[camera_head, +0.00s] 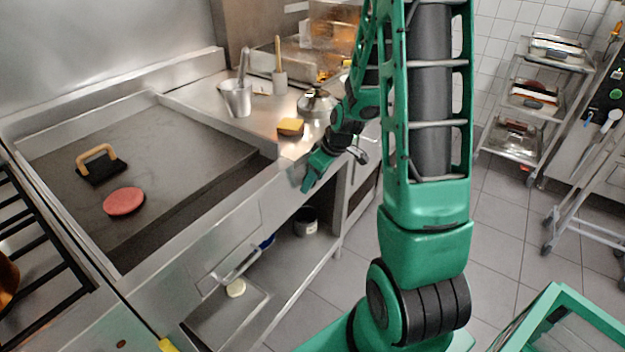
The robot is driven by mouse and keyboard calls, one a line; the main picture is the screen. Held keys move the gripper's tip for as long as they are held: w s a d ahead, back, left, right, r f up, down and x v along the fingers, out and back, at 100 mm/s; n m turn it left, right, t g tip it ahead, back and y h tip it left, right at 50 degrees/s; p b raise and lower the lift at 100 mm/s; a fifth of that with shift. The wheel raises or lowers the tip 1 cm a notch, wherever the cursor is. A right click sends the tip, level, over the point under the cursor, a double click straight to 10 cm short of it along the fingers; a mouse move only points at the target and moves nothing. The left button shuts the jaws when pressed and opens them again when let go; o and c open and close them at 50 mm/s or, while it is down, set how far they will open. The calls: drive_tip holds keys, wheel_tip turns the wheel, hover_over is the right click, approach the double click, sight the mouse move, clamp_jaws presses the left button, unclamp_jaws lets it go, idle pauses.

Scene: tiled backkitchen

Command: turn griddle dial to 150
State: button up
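The griddle (190,150) is a dark flat plate in a steel counter at the left. A black press with a wooden handle (98,164) and a round reddish patty (124,202) lie on it. No dial can be made out on the steel front panel (215,245); it may be too small or hidden. My gripper (301,178) is at the front edge of the counter, to the right of the griddle and pointing down toward the panel. Its fingertips are small and blurred, so I cannot tell whether they are open or touching anything.
A steel pot (236,98), a yellow sponge (291,127) and a lidded pan (317,104) stand on the counter behind my gripper. A dark grate (40,255) is at the left edge. A wheeled rack (530,100) stands at the right. The tiled floor between is partly clear.

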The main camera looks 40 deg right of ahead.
drive_tip(key=c, duration=1)
drive_tip(key=shift+c, duration=0.2)
drive_tip(key=shift+d, duration=0.1)
drive_tip(key=shift+w+d+f+m+g+y, duration=0.1)
drive_tip(key=shift+d+m+g+y, duration=0.25)
drive_tip(key=shift+y, duration=1.1)
drive_tip(key=shift+w+d+f+m+g+y, duration=0.25)
drive_tip(key=shift+g+y, duration=0.35)
drive_tip(key=shift+y, duration=0.8)
drive_tip(key=shift+s+d+m+g+y, duration=0.1)
drive_tip(key=shift+m+g+y, duration=0.35)
drive_tip(key=shift+y, duration=1)
drive_tip(key=o, duration=1)
drive_tip(key=shift+o, duration=0.2)
